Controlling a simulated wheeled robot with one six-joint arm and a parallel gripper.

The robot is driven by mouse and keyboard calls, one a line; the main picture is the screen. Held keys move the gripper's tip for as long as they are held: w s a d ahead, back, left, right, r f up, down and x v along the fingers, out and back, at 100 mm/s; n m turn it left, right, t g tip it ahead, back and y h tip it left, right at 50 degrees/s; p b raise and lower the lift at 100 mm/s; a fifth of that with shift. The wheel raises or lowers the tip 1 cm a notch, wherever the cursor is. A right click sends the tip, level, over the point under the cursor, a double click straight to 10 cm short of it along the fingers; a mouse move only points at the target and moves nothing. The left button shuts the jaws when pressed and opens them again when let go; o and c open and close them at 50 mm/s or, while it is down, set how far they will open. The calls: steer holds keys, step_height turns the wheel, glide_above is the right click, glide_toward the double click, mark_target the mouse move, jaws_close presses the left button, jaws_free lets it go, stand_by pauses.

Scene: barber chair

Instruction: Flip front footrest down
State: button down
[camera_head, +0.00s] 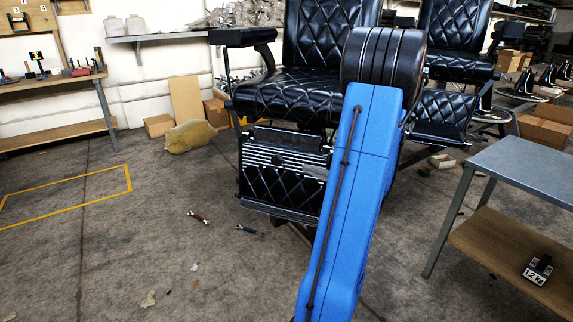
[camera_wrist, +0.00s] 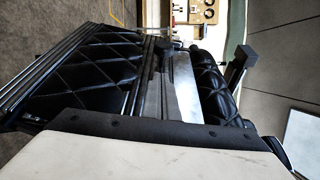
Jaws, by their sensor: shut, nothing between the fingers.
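The black barber chair (camera_head: 290,95) stands in the middle of the head view, partly behind my blue arm. Its front footrest (camera_head: 283,180) hangs below the seat front, with a ribbed metal band above a quilted black pad and a metal bar along its lower edge. The wrist view is turned sideways: the footrest's quilted pad (camera_wrist: 100,65) and ribs are at left, and the seat's quilted front edge (camera_wrist: 212,85) is at right. My gripper (camera_wrist: 165,55) is shut and empty, by the gap between footrest and seat. Contact cannot be told.
A second black chair (camera_head: 455,50) stands behind at right. A grey-topped table (camera_head: 520,165) is at the right front. A workbench (camera_head: 55,85) is at far left. Small tools (camera_head: 200,218) lie on the floor left of the footrest, where the floor is largely clear.

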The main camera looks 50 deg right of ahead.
steer(key=shift+w, duration=0.1)
steer(key=w, duration=0.9)
steer(key=shift+w+a+f, duration=0.2)
steer(key=shift+w+f, duration=0.05)
steer(key=shift+w, duration=0.15)
steer(key=shift+s+a, duration=0.1)
